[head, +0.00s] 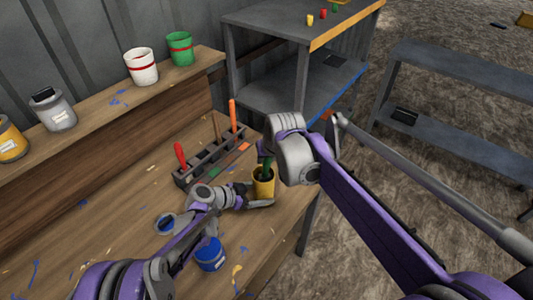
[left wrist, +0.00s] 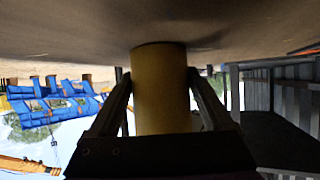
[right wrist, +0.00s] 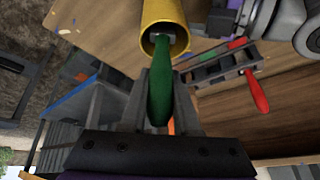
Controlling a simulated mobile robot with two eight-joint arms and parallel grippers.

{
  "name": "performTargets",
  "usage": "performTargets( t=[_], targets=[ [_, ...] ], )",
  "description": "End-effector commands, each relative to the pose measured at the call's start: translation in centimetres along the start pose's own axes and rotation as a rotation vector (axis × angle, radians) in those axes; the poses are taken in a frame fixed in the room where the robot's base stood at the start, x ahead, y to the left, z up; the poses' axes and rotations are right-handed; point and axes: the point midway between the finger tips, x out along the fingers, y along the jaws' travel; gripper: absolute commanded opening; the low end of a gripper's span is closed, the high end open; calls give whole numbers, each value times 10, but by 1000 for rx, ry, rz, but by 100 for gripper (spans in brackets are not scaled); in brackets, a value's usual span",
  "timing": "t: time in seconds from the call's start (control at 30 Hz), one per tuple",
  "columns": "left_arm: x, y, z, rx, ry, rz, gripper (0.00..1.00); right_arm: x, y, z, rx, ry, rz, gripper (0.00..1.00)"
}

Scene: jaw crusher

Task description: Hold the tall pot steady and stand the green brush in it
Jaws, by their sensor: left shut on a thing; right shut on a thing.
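The tall pot is a yellow cylinder (head: 264,186) standing on the workbench near its right edge. My left gripper (head: 258,196) is shut on the pot from the side; the left wrist view shows the pot (left wrist: 160,90) between its two fingers. My right gripper (right wrist: 160,95) is above the pot and shut on the green brush's handle (right wrist: 160,85). The brush's lower end is at or inside the pot's open mouth (right wrist: 165,38); the bristles are not clearly visible. In the head view, my right arm partly hides the brush (head: 267,165).
A grey slotted rack (head: 210,160) holding red- and orange-handled tools stands behind the pot. A blue pot (head: 209,254) and a round blue-filled lid (head: 166,223) are at the front. Paint cans, including a green one (head: 180,49), line the back shelf.

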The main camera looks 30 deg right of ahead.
Motion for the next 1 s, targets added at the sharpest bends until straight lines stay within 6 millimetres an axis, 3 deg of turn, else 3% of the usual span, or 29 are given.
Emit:
performTargets(
  t=[0.47, 0.5, 0.67, 1.0],
  targets=[
    [0, 0, 0, 0, 0, 0, 53, 8, 1, 4, 0, 0, 0, 0],
    [0, 0, 0, 0, 0, 0, 53, 8, 1, 4, 0, 0, 0, 37],
    [0, 0, 0, 0, 0, 0, 53, 7, 1, 4, 0, 0, 0, 64],
    [0, 0, 0, 0, 0, 0, 53, 4, 1, 4, 0, 0, 0, 64]
  ],
)
